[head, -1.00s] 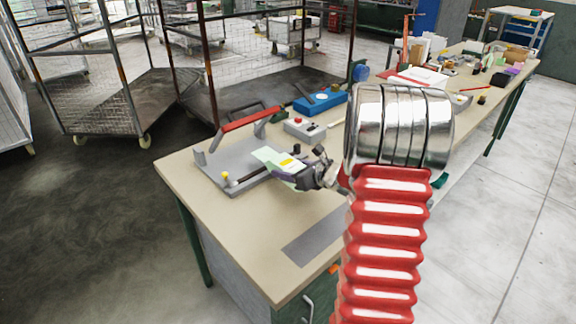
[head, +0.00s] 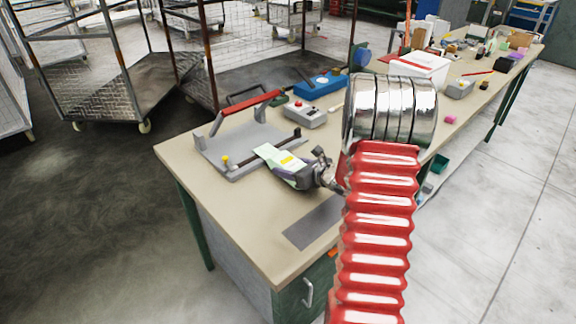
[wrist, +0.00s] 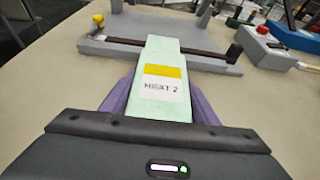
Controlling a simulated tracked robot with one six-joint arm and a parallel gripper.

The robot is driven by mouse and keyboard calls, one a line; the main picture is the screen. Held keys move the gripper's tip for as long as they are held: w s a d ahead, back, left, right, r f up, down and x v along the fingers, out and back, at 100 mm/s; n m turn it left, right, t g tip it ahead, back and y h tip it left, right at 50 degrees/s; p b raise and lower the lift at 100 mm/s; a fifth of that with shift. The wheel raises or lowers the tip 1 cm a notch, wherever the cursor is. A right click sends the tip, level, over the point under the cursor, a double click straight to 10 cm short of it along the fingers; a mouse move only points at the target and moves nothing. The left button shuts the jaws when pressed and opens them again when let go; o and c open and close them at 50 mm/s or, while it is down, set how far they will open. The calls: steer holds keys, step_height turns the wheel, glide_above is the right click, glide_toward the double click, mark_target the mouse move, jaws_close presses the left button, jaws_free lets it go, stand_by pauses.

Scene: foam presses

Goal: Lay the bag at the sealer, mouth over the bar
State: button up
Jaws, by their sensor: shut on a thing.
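The bag (wrist: 160,98) is pale green, with a yellow patch over a white label reading "HEAT 2". My gripper (head: 292,174) is shut on the bag's near part, and its purple fingers flank it in the wrist view (wrist: 163,105). The bag's far end points at the sealer (head: 222,150), a grey plate with a raised red-handled lever. The dark bar (wrist: 205,49) runs along the sealer's near side. In the wrist view the bag's far end overlaps the bar in the picture. I cannot tell whether it touches or hovers.
A dark grey mat (head: 315,222) lies at the bench's near edge. A white box (head: 420,68) and clutter fill the far bench. Wire cages stand behind.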

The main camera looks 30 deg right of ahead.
steer(key=o, duration=1.1)
steer(key=shift+s, duration=0.1)
steer(key=v, duration=1.3)
steer(key=shift+s+d, duration=0.1)
steer(key=shift+s, duration=0.2)
